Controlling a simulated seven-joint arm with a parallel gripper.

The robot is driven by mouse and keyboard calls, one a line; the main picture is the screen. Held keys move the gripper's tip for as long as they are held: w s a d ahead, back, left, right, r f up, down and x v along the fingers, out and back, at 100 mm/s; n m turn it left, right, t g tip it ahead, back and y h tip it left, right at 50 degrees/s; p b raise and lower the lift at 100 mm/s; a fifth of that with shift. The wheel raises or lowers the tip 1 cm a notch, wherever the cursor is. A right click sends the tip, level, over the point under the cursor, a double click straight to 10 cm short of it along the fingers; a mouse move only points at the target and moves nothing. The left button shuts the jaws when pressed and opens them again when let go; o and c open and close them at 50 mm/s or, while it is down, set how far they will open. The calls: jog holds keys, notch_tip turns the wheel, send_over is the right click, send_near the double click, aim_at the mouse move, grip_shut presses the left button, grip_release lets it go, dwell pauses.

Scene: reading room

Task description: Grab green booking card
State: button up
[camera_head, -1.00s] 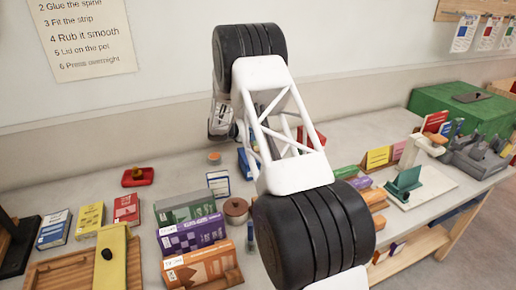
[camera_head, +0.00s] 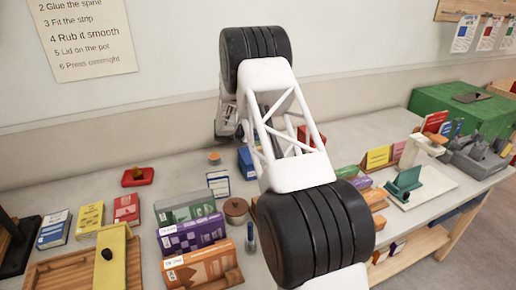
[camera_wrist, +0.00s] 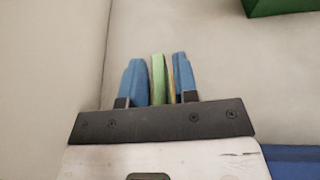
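In the wrist view a narrow green piece (camera_wrist: 158,79), which looks like the green card seen edge-on, stands between the two blue fingers of my gripper (camera_wrist: 160,76). A thin yellow edge (camera_wrist: 171,82) shows between it and the right finger. The gaps are very small, and I cannot tell whether the fingers press on the green piece. In the head view my arm hides the fingertips. A green piece (camera_head: 346,172) also shows there just right of my arm, left of an upright yellow card (camera_head: 378,157); I cannot tell if it is the same one.
A red tray (camera_head: 138,177), several boxes and a brown pot (camera_head: 237,209) stand on the left and middle of the grey table. A green stand (camera_head: 405,183) and a large green box (camera_head: 460,108) are on the right. The wall runs close behind.

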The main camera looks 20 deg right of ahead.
grip_shut()
jog(key=shift+r, duration=0.15)
jog(key=shift+r, duration=4.85)
